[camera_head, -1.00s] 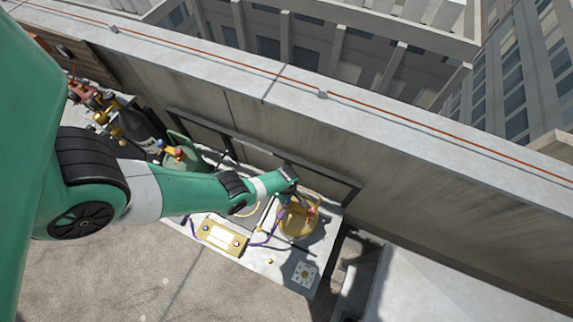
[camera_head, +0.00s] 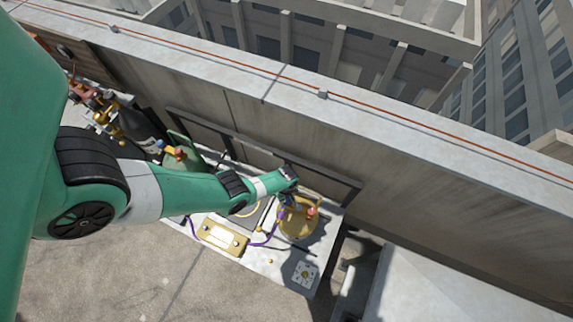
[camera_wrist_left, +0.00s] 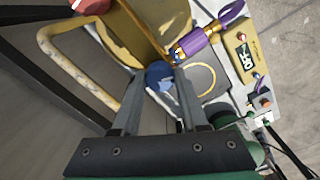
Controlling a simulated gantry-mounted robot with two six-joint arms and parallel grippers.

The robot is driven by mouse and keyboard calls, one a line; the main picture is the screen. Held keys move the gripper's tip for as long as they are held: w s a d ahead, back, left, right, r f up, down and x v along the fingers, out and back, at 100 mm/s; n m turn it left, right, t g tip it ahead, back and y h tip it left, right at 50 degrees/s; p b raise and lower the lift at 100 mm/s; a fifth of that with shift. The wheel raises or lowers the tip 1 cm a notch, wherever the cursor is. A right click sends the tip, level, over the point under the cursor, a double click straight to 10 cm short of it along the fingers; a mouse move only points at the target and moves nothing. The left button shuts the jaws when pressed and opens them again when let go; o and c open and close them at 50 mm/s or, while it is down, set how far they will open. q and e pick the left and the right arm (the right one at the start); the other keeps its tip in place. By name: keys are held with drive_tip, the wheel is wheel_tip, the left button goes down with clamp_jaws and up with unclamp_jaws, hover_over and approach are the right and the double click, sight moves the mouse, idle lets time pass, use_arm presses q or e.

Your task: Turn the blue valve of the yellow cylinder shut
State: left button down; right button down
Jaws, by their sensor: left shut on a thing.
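The yellow cylinder (camera_head: 298,226) stands on a light board, with a red-orange valve (camera_head: 311,211) on its top. In the left wrist view its yellow top (camera_wrist_left: 130,32) is close in front of my fingers. The round blue valve (camera_wrist_left: 159,75) sits between the two fingertips of my left gripper (camera_wrist_left: 159,82), which is shut on it. In the head view my left gripper (camera_head: 290,196) is at the cylinder's upper left, and the wrist partly hides the valve. A purple hose fitting (camera_wrist_left: 195,42) is just right of the blue valve. My right gripper is in neither current view.
A yellow gauge block (camera_head: 222,236) with purple hoses lies left of the cylinder. A green cylinder (camera_head: 181,155) and a dark cylinder (camera_head: 140,128) stand further left by the parapet wall (camera_head: 400,190).

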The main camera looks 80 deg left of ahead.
use_arm(q)
drive_tip(key=m, duration=0.4)
drive_tip(key=shift+m, duration=0.3)
drive_tip(key=m, duration=0.4)
drive_tip(key=shift+m, duration=0.3)
drive_tip(key=m, duration=0.4)
drive_tip(key=shift+m, duration=0.3)
drive_tip(key=m, duration=1.1)
drive_tip(key=shift+m, duration=0.4)
drive_tip(key=m, duration=0.6)
drive_tip(key=shift+m, duration=0.4)
